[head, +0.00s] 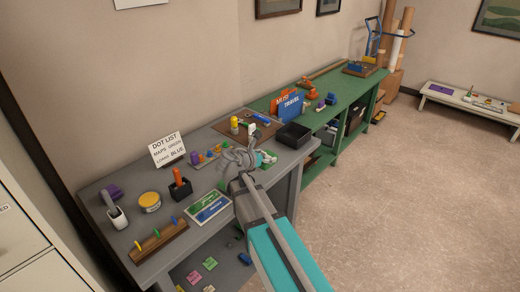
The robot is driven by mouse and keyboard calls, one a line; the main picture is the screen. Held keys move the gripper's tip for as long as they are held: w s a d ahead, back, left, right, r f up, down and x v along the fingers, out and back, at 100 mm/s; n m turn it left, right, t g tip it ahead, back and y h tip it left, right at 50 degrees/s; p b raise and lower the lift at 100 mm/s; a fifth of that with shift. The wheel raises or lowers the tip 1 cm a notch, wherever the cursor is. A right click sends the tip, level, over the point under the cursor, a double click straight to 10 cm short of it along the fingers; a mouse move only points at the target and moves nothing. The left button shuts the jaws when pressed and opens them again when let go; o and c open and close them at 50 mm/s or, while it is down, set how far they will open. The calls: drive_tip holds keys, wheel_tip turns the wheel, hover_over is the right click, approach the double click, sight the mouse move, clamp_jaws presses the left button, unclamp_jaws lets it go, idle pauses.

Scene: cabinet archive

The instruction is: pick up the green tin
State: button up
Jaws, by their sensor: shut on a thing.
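My gripper (238,160) is over the middle of the grey workbench (132,186), with its arm reaching in from the lower right. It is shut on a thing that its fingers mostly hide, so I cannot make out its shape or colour. A small green and white patch (267,158) shows just right of the fingers, near the bench's front edge. I cannot tell whether it is the green tin or whether it touches the gripper. No other clear green tin shows on the bench.
A black tray (294,135) is to the right, before a green bench (350,92). The floor at right is clear.

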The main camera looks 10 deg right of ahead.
drive_tip(key=shift+s+d+r+p, duration=0.15)
drive_tip(key=shift+s+r+p, duration=0.2)
drive_tip(key=shift+s, duration=0.5)
drive_tip(key=shift+s+d+r+p, duration=0.15)
drive_tip(key=shift+s+r, duration=0.25)
drive_tip(key=shift+s, duration=0.45)
